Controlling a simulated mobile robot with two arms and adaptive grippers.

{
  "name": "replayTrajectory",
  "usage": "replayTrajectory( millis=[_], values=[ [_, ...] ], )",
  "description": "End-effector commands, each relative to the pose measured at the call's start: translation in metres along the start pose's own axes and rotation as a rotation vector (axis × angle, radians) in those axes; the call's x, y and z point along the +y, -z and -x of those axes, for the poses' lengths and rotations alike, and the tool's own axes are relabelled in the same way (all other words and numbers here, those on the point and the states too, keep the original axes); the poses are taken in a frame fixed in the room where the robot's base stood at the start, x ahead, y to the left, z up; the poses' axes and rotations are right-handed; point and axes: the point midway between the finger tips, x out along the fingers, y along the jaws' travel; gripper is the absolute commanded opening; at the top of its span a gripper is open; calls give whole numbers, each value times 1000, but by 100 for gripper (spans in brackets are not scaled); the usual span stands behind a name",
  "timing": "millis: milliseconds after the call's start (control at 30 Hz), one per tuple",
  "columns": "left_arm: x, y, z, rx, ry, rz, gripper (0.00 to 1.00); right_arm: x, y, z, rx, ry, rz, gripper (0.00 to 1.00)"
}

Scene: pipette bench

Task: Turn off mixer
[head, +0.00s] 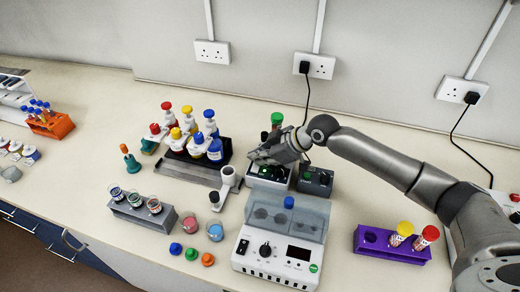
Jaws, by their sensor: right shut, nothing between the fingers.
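A small white device with a dark top (268,176), which looks like the mixer, stands at the middle of the bench. A green spot glows on its top face. A dark box with knobs (315,181) stands just right of it. My right gripper (262,158) is shut and empty, with its fingers over the back of the white device. I cannot tell whether the fingertips touch it. The gripper hides part of its top. My left gripper is out of view.
In front stands a white machine with a clear lid (272,268). A rack of bottles (178,172) is to the left, and a green-capped bottle (277,119) is behind. The front right bench is fairly clear.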

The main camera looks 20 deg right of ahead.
Motion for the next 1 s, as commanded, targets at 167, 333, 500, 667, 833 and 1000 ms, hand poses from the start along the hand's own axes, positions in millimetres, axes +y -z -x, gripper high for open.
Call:
replayTrajectory(
  millis=[167, 333, 500, 667, 833, 1000],
  values=[
    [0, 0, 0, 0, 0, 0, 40, 0, 0, 0, 0, 1, 0, 0],
    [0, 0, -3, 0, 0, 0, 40, 0, -4, -4, 0, 2, -2, 0],
    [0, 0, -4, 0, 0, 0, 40, 2, -6, -6, -1, 2, 0, 0],
    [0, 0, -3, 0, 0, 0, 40, 1, -6, -6, -3, 3, -1, 0],
    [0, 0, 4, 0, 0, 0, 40, -5, -6, -4, -6, 6, -3, 0],
    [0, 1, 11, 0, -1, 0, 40, -14, -5, -3, -7, 9, -2, 0]
  ],
)
